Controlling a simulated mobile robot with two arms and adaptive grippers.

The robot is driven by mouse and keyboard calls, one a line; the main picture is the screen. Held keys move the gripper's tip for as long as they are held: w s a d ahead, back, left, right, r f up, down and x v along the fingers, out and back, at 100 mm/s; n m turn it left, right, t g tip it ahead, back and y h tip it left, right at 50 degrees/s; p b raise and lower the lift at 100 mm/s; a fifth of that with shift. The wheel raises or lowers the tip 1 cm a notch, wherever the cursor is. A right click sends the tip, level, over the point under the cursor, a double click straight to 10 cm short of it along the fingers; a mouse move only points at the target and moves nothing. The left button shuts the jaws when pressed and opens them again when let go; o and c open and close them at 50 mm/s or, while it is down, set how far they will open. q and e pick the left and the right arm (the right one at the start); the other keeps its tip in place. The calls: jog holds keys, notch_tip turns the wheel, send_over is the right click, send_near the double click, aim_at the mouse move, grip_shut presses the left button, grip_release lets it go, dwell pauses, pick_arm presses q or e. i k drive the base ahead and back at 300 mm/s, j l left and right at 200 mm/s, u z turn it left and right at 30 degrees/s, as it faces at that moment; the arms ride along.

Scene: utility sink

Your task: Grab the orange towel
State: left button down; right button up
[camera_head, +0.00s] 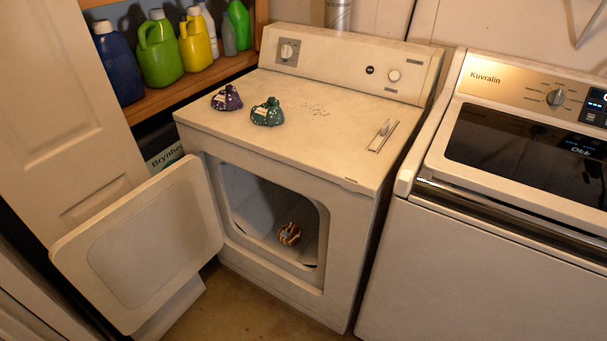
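A small crumpled cloth, orange with pale and dark stripes, is the orange towel (289,234). It lies inside the drum of the open dryer (345,230), near the opening's lower right. The dryer door (150,250) is swung wide open to the left. A purple patterned cloth (227,98) and a green patterned cloth (267,112) sit crumpled on top of the dryer. Neither of my grippers shows in the head view.
A second machine (480,240) with a dark lid stands close at the right. A wooden shelf (190,82) with several bottles is at the upper left. A white panelled door (70,110) stands at the left. Bare floor (240,310) shows in front of the dryer.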

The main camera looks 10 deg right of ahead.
aim_at(290, 234)
jog(key=i+j+z, duration=0.1)
jog(key=z, duration=0.3)
jog(key=i+j+z, duration=0.2)
jog(key=z, duration=0.2)
jog(key=i+j+z, duration=0.15)
jog(key=z, duration=0.2)
jog(key=j, duration=0.05)
